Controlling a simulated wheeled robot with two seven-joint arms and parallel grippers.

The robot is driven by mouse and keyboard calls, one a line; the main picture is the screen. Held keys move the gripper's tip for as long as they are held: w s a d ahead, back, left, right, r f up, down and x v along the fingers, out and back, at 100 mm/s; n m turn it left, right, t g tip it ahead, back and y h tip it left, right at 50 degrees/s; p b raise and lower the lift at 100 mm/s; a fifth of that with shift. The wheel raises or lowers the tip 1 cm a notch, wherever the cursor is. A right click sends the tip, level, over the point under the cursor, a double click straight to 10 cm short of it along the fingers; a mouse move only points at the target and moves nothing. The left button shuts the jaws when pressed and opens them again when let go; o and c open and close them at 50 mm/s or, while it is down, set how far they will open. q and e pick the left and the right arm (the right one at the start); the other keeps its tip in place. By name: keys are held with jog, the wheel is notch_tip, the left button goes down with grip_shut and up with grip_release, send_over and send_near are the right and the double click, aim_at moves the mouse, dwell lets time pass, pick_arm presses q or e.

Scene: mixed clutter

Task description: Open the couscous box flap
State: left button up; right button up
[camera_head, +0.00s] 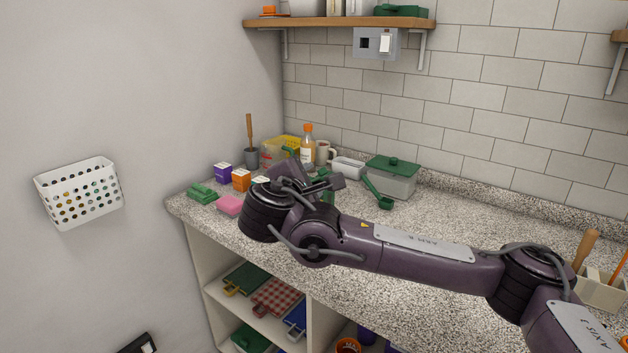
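Small cartons stand at the left end of the speckled counter: a purple one (222,173), an orange one (241,180) and another at their right, mostly hidden by my arm. Their labels are too small to read, so I cannot tell which is the couscous box or how its flap stands. My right arm reaches in from the right over the counter. Its dark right gripper (325,183) is to the right of the cartons, partly hidden behind the wrist. I cannot make out its finger gap. My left gripper is not in view.
Green packets (202,193) and a pink sponge-like block (230,205) lie at the counter's left front. A white perforated basket (80,193) hangs on the left wall.

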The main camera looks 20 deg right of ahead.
aim_at(320, 173)
jog(key=p+x, duration=0.1)
jog(key=x, duration=0.4)
jog(key=shift+w+d, duration=0.15)
jog(key=shift+w, duration=0.15)
grip_shut()
